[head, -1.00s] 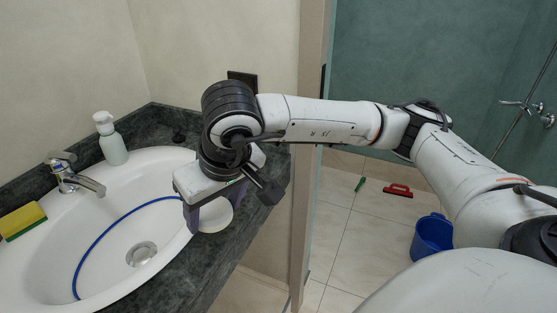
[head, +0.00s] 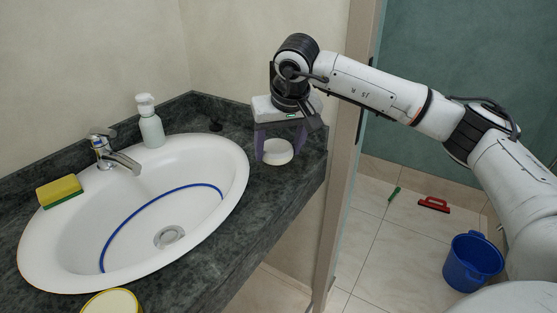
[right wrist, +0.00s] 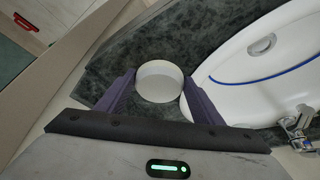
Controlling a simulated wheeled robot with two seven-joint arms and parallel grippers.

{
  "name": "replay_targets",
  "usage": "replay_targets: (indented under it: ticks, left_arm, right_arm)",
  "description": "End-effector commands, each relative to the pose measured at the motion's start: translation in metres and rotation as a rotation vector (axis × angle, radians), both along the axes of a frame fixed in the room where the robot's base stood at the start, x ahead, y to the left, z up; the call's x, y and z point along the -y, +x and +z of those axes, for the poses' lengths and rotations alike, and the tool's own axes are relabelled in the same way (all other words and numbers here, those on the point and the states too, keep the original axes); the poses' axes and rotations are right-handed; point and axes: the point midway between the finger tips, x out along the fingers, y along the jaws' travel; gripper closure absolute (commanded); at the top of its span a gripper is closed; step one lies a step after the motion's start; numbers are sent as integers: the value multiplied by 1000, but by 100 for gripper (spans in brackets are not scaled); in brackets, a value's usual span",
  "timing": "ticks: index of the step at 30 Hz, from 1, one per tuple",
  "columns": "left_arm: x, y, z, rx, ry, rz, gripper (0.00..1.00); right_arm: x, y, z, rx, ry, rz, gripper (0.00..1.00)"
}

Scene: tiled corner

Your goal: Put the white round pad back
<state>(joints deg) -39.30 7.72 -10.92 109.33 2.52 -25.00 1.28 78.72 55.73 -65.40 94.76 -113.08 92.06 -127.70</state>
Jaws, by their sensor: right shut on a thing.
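The white round pad (head: 277,152) is a short white disc between the purple fingers of my right gripper (head: 275,146), which is shut on it. They are over the dark counter to the right of the basin, near the back wall. I cannot tell whether the pad touches the counter. The right wrist view shows the pad (right wrist: 159,82) between the two fingertips (right wrist: 158,95), with the counter behind it and the basin to its right. My left gripper is not in view.
The white basin (head: 205,158) holds a curved blue line and a drain. A faucet (head: 115,153), soap bottle (head: 150,123) and sponge (head: 60,191) line its back-left side. A yellow-rimmed round thing (head: 112,303) is at the bottom edge. A door frame (head: 345,150) stands right of the counter.

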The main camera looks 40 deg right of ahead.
Motion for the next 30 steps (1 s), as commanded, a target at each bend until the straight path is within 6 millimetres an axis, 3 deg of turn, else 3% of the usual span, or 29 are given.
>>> replay_targets:
  ticks: [8, 18, 19, 20, 30]
  left_arm:
    - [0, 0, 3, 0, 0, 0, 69]
    - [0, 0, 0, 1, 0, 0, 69]
    - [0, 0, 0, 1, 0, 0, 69]
    - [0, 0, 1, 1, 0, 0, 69]
    - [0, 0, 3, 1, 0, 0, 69]
  right_arm:
    - [0, -1, -35, -2, -1, 1, 57]
    - [0, 0, -39, -1, 0, 1, 57]
    - [0, 0, -39, -1, 0, 1, 38]
    - [0, 0, -38, -1, 0, 1, 32]
    - [0, 0, -35, 0, 0, 1, 31]
